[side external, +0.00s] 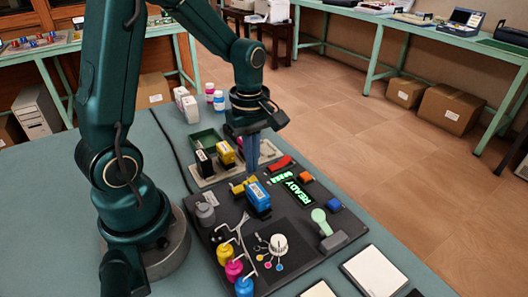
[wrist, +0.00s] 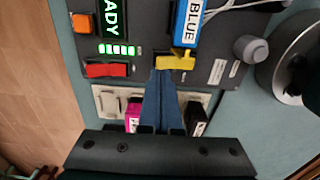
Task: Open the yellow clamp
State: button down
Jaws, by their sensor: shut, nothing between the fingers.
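The yellow clamp (wrist: 176,61) is a small bar on the dark panel, right against the near end of the blue cartridge labelled BLUE (wrist: 187,24). In the side view the clamp (side external: 238,188) shows beside the blue cartridge (side external: 258,196), partly hidden by it. My gripper (wrist: 162,73) has its blue fingers shut together and empty. Its tips are at the clamp's lower left edge in the wrist view; I cannot tell whether they touch it. In the side view my gripper (side external: 251,172) points down just behind the cartridge.
A lit READY display (side external: 300,193), a red switch (wrist: 107,70) and an orange button (wrist: 84,23) are close by. A pale rack (side external: 204,180) with black, yellow and magenta cartridges stands behind. Colored bottles (side external: 235,270) and a green-handled lever (side external: 321,220) occupy the panel's front.

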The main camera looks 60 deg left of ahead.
aim_at(251, 179)
jog(key=shift+f, duration=1.05)
jog(key=shift+r, duration=3.55)
jog(key=shift+m, duration=0.5)
jog(key=shift+s+d+f+m, duration=0.1)
jog(key=shift+s+f+m, duration=0.15)
jog(key=shift+m, duration=0.45)
jog(key=shift+s+d+r+m, duration=0.2)
jog(key=shift+s+m, duration=0.1)
jog(key=shift+m, duration=0.5)
jog(key=s+d+r+m+t, duration=0.5)
jog(key=s+d+r+m, duration=0.1)
jog(key=m, duration=0.8)
jog(key=shift+s+d+t, duration=0.25)
jog(key=shift+d+t, duration=0.05)
jog(key=shift+d, duration=0.2)
